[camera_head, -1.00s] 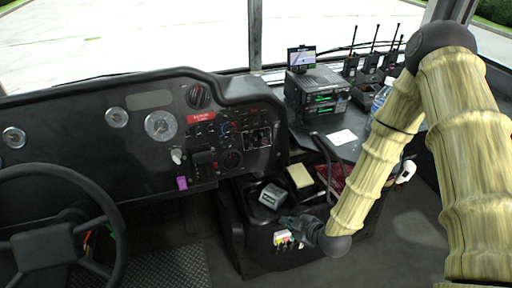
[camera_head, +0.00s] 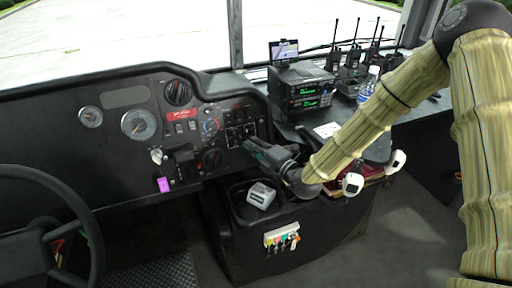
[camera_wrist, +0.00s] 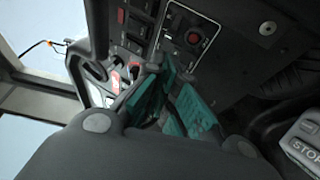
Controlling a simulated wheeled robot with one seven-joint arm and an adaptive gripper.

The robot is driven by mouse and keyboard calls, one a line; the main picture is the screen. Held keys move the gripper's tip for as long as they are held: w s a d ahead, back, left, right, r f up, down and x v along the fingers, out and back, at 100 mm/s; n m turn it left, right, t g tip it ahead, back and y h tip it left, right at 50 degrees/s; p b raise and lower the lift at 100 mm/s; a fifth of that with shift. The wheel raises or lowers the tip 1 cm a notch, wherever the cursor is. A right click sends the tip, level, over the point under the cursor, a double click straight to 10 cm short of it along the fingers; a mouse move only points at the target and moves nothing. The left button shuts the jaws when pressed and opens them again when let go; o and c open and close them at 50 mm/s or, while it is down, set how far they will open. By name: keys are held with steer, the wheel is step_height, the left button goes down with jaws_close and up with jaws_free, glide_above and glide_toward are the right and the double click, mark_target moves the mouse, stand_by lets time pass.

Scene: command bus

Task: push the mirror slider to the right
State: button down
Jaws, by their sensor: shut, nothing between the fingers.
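I cannot single out the mirror slider with certainty. The dashboard's right end (camera_head: 236,118) carries a small control panel with white markings (camera_head: 238,133), and small switches and a dark round knob (camera_head: 213,158) sit beside it. My gripper (camera_head: 253,147) is shut and empty, pointing left at the lower right of that marked panel, close to it. I cannot tell whether it touches. In the wrist view, my gripper's teal fingers (camera_wrist: 175,104) are in front of the dashboard face, with a round knob (camera_wrist: 193,38) beyond them. The fingers and wrist hide part of the controls.
A grey box (camera_head: 261,195) sits on the console below my gripper; its STOP lettering (camera_wrist: 303,147) shows in the wrist view. Radios (camera_head: 302,87), a bottle (camera_head: 367,86) and handheld radios stand behind on the right. A steering wheel (camera_head: 92,225) is at left.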

mark_target(245, 131)
steer(key=shift+x, duration=3.45)
steer(key=shift+w+d, duration=0.2)
steer(key=shift+d, duration=0.4)
steer(key=shift+w+d, duration=0.2)
steer(key=shift+d, duration=0.5)
